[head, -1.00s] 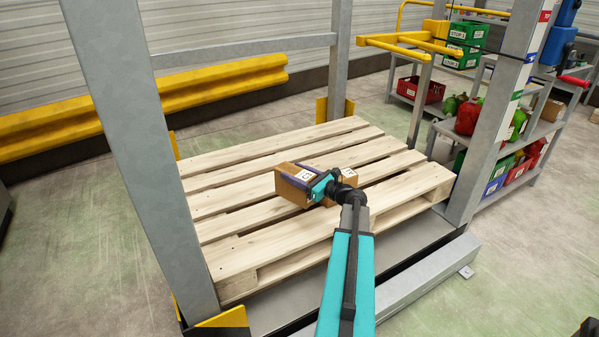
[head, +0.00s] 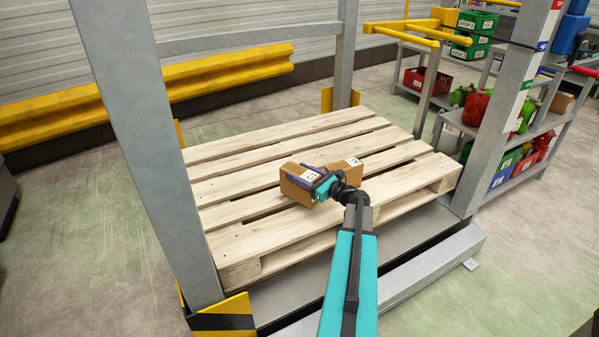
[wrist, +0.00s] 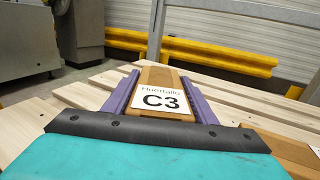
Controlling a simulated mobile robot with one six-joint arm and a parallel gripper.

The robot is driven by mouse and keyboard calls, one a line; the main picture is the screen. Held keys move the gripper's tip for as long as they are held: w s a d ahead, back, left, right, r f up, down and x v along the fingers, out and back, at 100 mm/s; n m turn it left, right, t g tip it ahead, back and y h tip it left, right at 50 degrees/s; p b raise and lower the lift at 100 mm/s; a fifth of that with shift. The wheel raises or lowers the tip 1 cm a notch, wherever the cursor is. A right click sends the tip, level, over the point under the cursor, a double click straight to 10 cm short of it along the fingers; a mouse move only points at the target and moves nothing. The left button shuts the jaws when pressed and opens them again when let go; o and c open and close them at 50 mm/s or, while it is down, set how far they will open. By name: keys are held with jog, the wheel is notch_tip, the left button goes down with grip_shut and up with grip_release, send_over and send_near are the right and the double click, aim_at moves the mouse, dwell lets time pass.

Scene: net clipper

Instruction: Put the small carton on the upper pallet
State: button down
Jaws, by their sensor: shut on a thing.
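The small carton (head: 297,184) is brown with a white label. In the wrist view the carton (wrist: 154,76) reads "C3" and sits between the two purple fingers of my gripper (wrist: 162,88). My gripper (head: 312,175) is shut on it, over the middle of the wooden pallet (head: 239,238). I cannot tell whether the carton's underside touches the slats. A second brown carton (head: 345,168) with a white label is on the pallet just right of the held one. It also shows at the lower right of the wrist view (wrist: 277,148), partly cut off.
Grey rack posts stand at the left (head: 140,150) and right (head: 495,125) of the pallet, with a crossbar (head: 245,38) behind. A yellow barrier (head: 150,92) runs along the wall. A shelf (head: 540,135) with bins is at right. The pallet's left and back slats are bare.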

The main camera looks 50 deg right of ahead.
jog(key=shift+f+b, duration=0.4)
jog(key=shift+f, duration=1.25)
jog(key=c, duration=0.8)
grip_release()
jog(key=shift+f, duration=0.2)
jog(key=shift+o, duration=0.2)
jog(key=shift+r, duration=0.1)
jog(key=shift+s, duration=0.6)
jog(key=s+p, duration=0.2)
jog(key=s, duration=0.8)
jog(key=shift+s+d, duration=0.4)
jog(key=shift+d, duration=0.05)
